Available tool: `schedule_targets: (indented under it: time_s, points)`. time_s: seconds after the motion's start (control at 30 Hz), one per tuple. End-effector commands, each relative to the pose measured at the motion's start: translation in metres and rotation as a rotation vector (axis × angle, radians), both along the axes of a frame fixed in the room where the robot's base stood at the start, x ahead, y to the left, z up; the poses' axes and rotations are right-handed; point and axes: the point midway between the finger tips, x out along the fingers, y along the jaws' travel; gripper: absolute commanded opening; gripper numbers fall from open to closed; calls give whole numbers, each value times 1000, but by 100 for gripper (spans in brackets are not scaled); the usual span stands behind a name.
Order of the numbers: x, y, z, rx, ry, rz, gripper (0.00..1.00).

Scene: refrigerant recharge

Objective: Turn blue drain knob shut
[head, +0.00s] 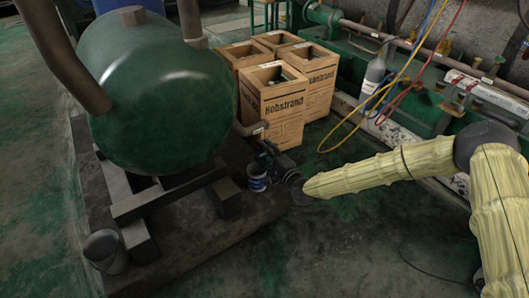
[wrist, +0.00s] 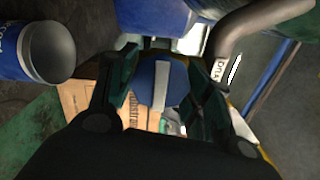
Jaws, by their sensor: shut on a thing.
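The blue drain knob (wrist: 152,78) shows in the wrist view between the two fingers of my gripper (wrist: 162,85). It is round and blue with a pale grey bar across its face. The fingers are closed on its left and right sides. In the head view my gripper (head: 270,160) is low beside the green tank, near the tagged drain pipe (head: 247,129); the knob cannot be made out there. The pipe (wrist: 245,30), with a white tag (wrist: 219,72), bends down at the right of the wrist view.
The large green tank (head: 155,85) rests on a dark plinth. Cardboard boxes (head: 272,105) stand behind. Yellow, red and blue hoses (head: 405,75) hang at the right.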

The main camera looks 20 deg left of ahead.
Motion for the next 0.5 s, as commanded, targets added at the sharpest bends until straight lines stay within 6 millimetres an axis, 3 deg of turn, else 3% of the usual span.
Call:
schedule_targets:
  time_s: [0.07, 0.1, 0.2, 0.5]
  points:
    - [0, -1, -1, -1, 1, -1, 26]
    - [0, -1, -1, -2, 1, -1, 53]
    - [0, -1, -1, -2, 0, -1, 72]
    - [0, 0, 0, -1, -1, 0, 72]
